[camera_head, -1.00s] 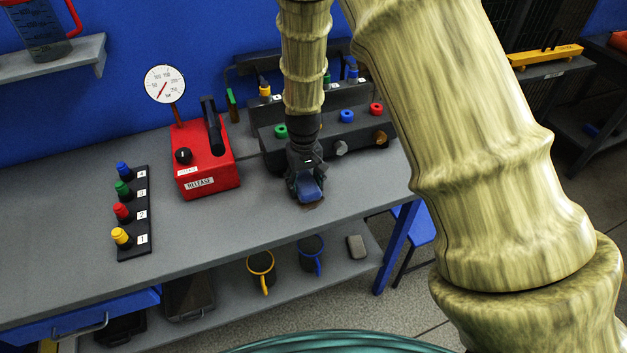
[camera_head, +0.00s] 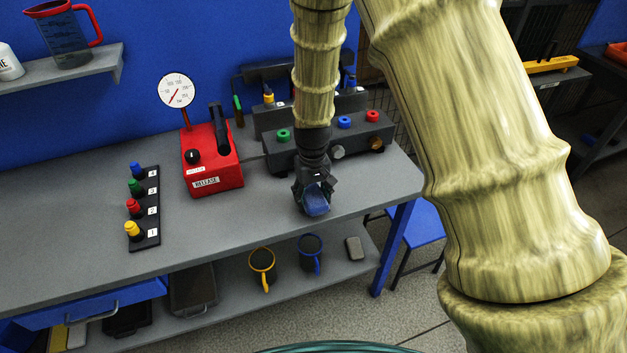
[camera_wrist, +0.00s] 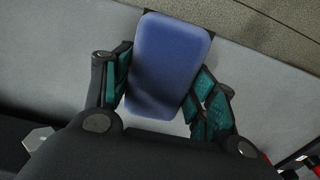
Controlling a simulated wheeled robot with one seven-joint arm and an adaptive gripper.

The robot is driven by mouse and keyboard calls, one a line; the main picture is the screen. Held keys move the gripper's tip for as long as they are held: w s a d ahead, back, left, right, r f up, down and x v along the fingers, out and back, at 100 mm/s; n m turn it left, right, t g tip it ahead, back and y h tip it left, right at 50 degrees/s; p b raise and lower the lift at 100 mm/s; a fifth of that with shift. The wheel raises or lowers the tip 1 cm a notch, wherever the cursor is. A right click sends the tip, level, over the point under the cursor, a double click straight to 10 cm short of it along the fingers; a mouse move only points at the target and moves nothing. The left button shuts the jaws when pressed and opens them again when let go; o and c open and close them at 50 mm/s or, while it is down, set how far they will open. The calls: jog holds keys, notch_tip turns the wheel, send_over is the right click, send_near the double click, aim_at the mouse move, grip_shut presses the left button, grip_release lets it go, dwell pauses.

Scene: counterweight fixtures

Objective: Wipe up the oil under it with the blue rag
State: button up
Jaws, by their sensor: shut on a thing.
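My gripper (camera_head: 313,197) points down over the grey bench (camera_head: 90,220), in front of the dark fixture block (camera_head: 330,150) with coloured knobs. It is shut on the blue rag (camera_head: 318,207), a flat rounded pad. In the wrist view the rag (camera_wrist: 167,65) sits between the two green-padded fingers (camera_wrist: 160,90). The rag is at or just above the bench top near its front edge; I cannot tell whether it touches. I see no oil on the bare bench around it; any oil under the rag is hidden.
A red pump unit (camera_head: 210,160) with a gauge (camera_head: 177,91) stands left of the gripper. A black strip (camera_head: 146,215) of coloured valves lies farther left. Yellow (camera_head: 262,262) and blue (camera_head: 311,250) mugs stand on the lower shelf. The bench between is clear.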

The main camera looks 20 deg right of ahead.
aim_at(313, 195)
jog(key=shift+s+r+p, duration=0.15)
jog(key=shift+r+p, duration=1.8)
jog(key=shift+r, duration=0.8)
